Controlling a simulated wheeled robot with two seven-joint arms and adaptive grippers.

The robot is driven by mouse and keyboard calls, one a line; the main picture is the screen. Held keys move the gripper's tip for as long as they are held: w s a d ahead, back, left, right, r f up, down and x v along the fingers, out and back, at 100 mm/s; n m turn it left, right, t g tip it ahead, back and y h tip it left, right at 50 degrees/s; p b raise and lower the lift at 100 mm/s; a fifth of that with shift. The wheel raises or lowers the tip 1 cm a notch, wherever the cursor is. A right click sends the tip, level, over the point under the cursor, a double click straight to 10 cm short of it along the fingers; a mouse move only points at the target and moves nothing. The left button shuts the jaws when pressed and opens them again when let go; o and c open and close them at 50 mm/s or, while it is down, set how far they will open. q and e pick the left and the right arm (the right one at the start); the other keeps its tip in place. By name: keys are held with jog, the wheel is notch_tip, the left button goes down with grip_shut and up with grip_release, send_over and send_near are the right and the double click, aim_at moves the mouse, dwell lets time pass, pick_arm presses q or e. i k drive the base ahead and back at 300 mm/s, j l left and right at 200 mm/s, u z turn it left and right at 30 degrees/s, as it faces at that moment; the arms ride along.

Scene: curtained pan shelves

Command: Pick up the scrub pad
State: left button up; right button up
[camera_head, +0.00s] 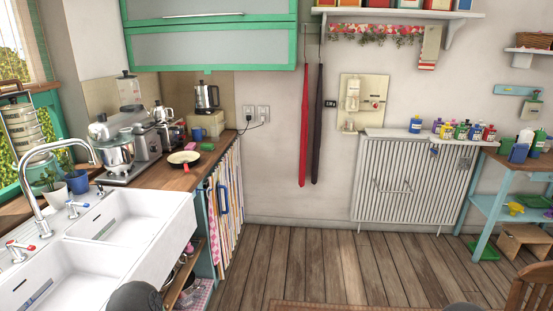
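A small flat green item (207,147), which looks like a scrub pad, lies on the wooden counter (172,177) behind and to the right of a small frying pan (184,158). Neither of my grippers shows. Only dark rounded parts of my own body show at the bottom edge.
A white double sink (135,222) with a tall tap (45,150) fills the left front. A striped curtain (228,195) hangs below the counter. A white radiator (410,190) and a blue side table (500,180) stand right. The wooden floor (320,255) between is clear.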

aim_at(204, 146)
jog(key=i+u, duration=0.1)
jog(key=i, duration=0.9)
jog(key=i+l+u, duration=0.1)
jog(key=i, duration=0.85)
jog(key=i+l+u, duration=0.15)
jog(key=i+u, duration=0.25)
jog(key=i+l+u, duration=0.2)
jog(key=u, duration=0.2)
jog(key=i+l+u, duration=0.65)
jog(key=l+u, duration=0.15)
jog(key=i+l+u, duration=0.15)
jog(key=l+u, duration=0.25)
